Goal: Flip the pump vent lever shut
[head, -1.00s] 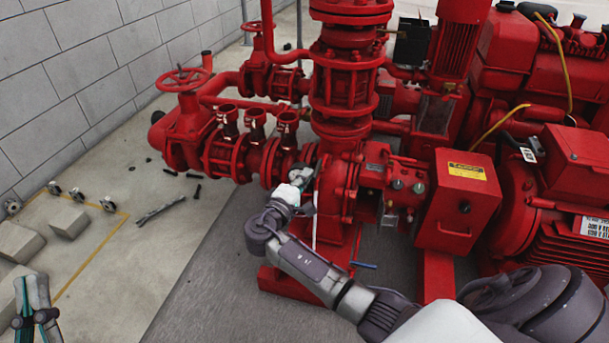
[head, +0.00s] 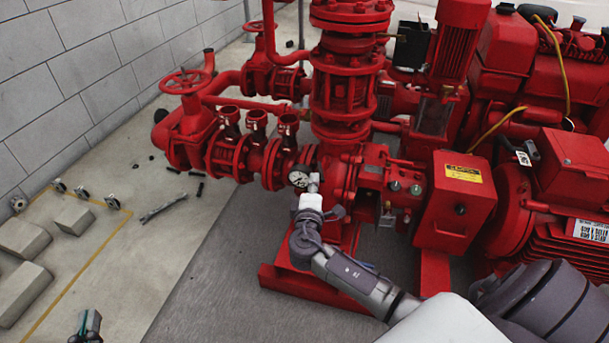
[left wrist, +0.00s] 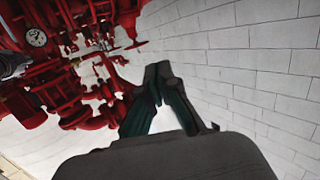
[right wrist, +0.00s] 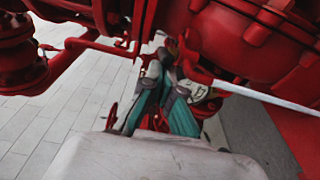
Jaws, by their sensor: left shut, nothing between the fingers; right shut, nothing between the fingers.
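The red pump (head: 345,185) stands in the middle of the head view. I cannot clearly pick out the vent lever. My right gripper (head: 313,180) is in front of the pump, beside a round white gauge (head: 298,179); its fingers are hard to see there. In the right wrist view, my right gripper (right wrist: 165,82) is shut and empty, its tips close to small red fittings (right wrist: 186,58); touching or apart, I cannot tell. The gauge (right wrist: 200,94) is partly behind a finger. My left gripper (head: 88,322) is at the bottom left edge; it shows shut and empty in the left wrist view (left wrist: 158,75).
Red pipes with a handwheel (head: 186,82) and several open outlets stand left of the pump. A red box with a yellow label (head: 462,190) is at its right. Grey blocks (head: 75,220) and a metal tool (head: 163,207) lie on the floor. A block wall (head: 80,70) rises at the left.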

